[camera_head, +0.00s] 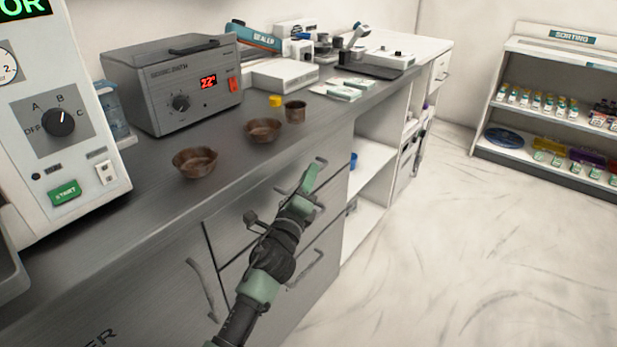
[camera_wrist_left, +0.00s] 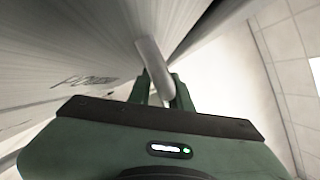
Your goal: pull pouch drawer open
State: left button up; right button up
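The pouch drawer (camera_head: 237,220) is the upper grey drawer in the counter front, and its face looks flush with the counter. Its lettering (camera_wrist_left: 85,82) shows on the grey front in the left wrist view. My left gripper (camera_head: 312,178) is at the right part of this front, its green fingers over the handle. In the left wrist view, the grey bar handle (camera_wrist_left: 152,60) runs between the two fingers of the gripper (camera_wrist_left: 162,90), which sit close on both sides of it. My right gripper is not in view.
Another drawer below has its own handle (camera_head: 306,270). Open white shelves (camera_head: 368,163) are to the right. The floor (camera_head: 470,240) there is clear.

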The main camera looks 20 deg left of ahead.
pick_arm(q)
grip_shut()
dwell(1.4)
